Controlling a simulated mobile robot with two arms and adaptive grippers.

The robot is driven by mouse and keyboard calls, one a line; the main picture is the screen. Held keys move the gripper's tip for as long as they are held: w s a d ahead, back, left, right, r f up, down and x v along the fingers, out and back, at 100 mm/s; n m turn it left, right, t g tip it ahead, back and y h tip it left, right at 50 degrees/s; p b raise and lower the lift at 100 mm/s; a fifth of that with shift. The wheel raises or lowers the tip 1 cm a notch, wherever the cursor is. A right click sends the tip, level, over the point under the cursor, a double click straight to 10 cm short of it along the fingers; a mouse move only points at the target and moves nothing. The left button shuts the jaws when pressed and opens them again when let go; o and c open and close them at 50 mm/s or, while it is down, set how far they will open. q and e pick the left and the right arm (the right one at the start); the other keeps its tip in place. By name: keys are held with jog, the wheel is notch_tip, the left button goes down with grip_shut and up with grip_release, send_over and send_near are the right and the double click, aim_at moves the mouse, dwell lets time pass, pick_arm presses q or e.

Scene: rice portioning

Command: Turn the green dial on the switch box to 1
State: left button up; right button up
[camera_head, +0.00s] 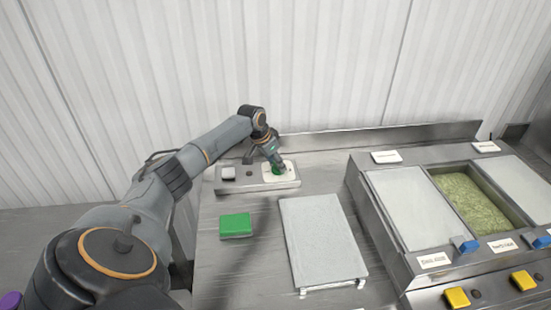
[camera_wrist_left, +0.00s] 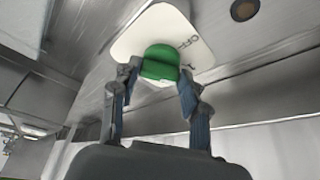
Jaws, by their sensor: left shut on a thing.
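The switch box (camera_head: 256,183) stands at the back of the steel counter, with a white plate on its right half. The green dial (camera_head: 277,169) sits on that plate, partly hidden by my gripper in the head view. In the left wrist view the green dial (camera_wrist_left: 161,62) is between the fingers, and the plate (camera_wrist_left: 205,60) around it shows "OFF" and part of another mark near the dial. My left gripper (camera_head: 277,165) is shut on the green dial, one finger on each side. The dial's exact setting cannot be read. My right gripper is not in view.
A green block (camera_head: 235,225) and a pale flat board (camera_head: 322,240) lie on the counter in front of the switch box. A steel unit with lidded bins and an open bin of green food (camera_head: 470,202) stands at the right. A corrugated wall is behind.

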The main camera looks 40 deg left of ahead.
pick_arm(q)
jog(key=o, duration=1.1)
jog(key=shift+o, duration=0.2)
jog(key=shift+r, duration=0.1)
jog(key=v, duration=1.1)
jog(key=shift+s+r, duration=0.25)
jog(key=shift+r, duration=0.1)
jog(key=shift+f, duration=0.1)
